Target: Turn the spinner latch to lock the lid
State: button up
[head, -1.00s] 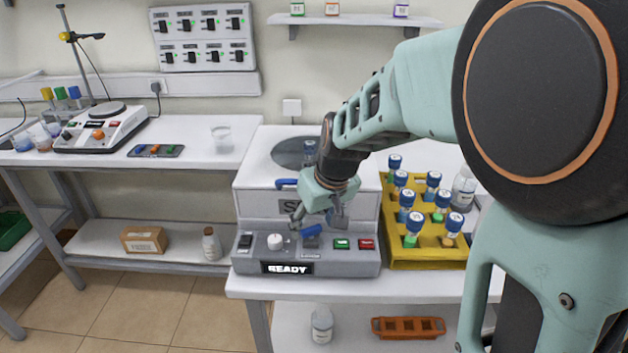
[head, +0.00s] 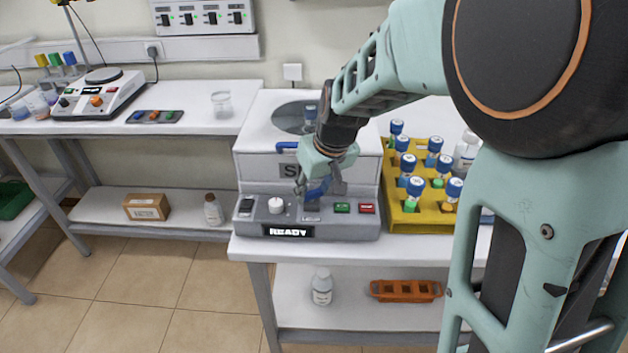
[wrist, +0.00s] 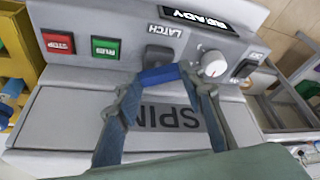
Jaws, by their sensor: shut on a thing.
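The spinner (head: 262,176) is a white and grey box with a round window in its lid (head: 262,128) on the bench. The lid looks closed, with a blue handle (head: 286,147) at its front edge. The latch lever (wrist: 160,74) is blue and sits at the "LATCH" label on the front panel (wrist: 124,65); it also shows in the head view (head: 317,190). My gripper (wrist: 160,82) is shut on the latch lever, one finger at each end of the blue bar. The lever's base is partly hidden by the fingers in the head view.
The panel carries a white knob (head: 276,205), a black switch (head: 245,207), a green button (head: 342,208), a red button (head: 367,208) and a "READY" display (head: 288,231). A yellow rack (head: 420,221) of capped tubes stands close on the right. A beaker (head: 221,104) stands left.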

jog(key=shift+r+p, duration=0.1)
jog(key=shift+p, duration=0.2)
jog(key=shift+a+m+h+p, duration=0.15)
jog(key=shift+m+h+p, duration=0.25)
jog(key=shift+m+p, duration=0.45)
jog(key=shift+a+m+t+h, duration=0.15)
jog(key=shift+m+h, duration=0.15)
jog(key=shift+m, duration=0.7)
jog(key=shift+m+t+h, duration=0.15)
jog(key=shift+m+h, duration=0.15)
jog(key=shift+m, duration=0.65)
jog(key=o, duration=1.2)
jog(key=shift+c, duration=0.2)
jog(key=v, duration=1.2)
jog(key=shift+w+a, duration=0.1)
